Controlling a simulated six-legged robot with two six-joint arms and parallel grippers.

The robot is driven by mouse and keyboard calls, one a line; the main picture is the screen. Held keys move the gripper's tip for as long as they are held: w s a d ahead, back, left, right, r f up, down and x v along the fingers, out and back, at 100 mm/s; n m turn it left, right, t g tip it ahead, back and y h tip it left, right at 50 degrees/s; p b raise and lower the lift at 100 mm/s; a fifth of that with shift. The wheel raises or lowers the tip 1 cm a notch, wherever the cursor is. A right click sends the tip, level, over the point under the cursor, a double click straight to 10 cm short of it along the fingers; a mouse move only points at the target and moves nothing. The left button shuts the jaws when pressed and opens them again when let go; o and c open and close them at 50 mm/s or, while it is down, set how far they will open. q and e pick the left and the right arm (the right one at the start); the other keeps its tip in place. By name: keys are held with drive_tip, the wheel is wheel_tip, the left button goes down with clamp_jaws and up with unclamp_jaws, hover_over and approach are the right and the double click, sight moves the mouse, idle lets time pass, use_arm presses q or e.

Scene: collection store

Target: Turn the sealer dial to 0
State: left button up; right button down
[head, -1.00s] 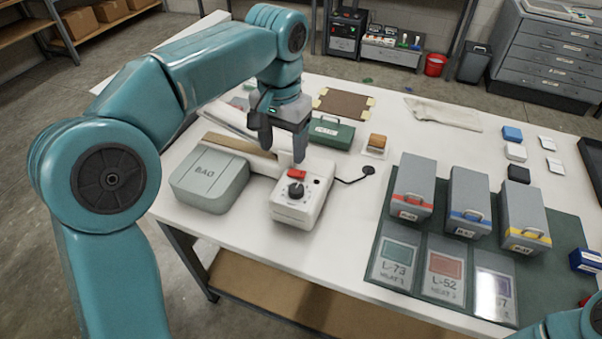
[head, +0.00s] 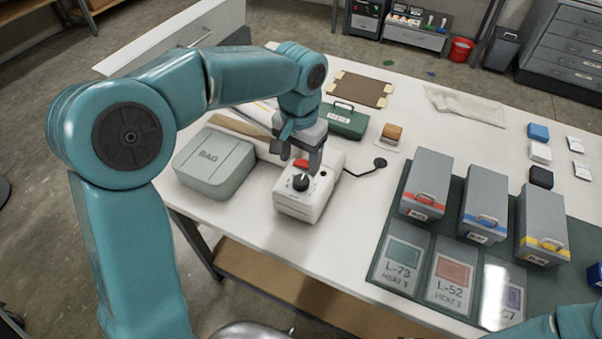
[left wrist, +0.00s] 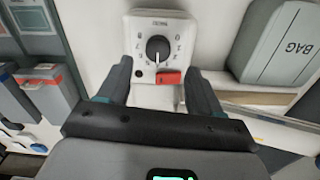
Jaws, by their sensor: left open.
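The sealer (head: 305,193) is a white box near the front edge of the table. Its black dial (head: 300,182) sits on the top face, and the dial also shows in the left wrist view (left wrist: 158,48) with a pale pointer line and marks around it too small to read surely. A red switch (left wrist: 168,78) lies beside the dial. My left gripper (head: 301,163) is open above the sealer. In the left wrist view its fingers (left wrist: 158,80) stand apart, with the dial beyond the tips and apart from them. My right gripper is not in view.
A grey-green BAG case (head: 213,165) stands close left of the sealer. A green box (head: 345,120) and a black disc on a cable (head: 380,163) are behind and right. Grey boxes (head: 427,180) with coloured bands stand on a green mat (head: 389,235). Bare white table lies between.

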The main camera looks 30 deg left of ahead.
sight(301, 179)
use_arm(q)
wheel_tip(301, 179, down, 6)
drive_tip(key=shift+w+d+r, duration=0.1)
drive_tip(key=shift+d, duration=0.05)
drive_tip(key=shift+f, duration=0.25)
drive_tip(key=shift+s, duration=0.2)
drive_tip(key=shift+w, duration=0.15)
drive_tip(key=c, duration=1.1)
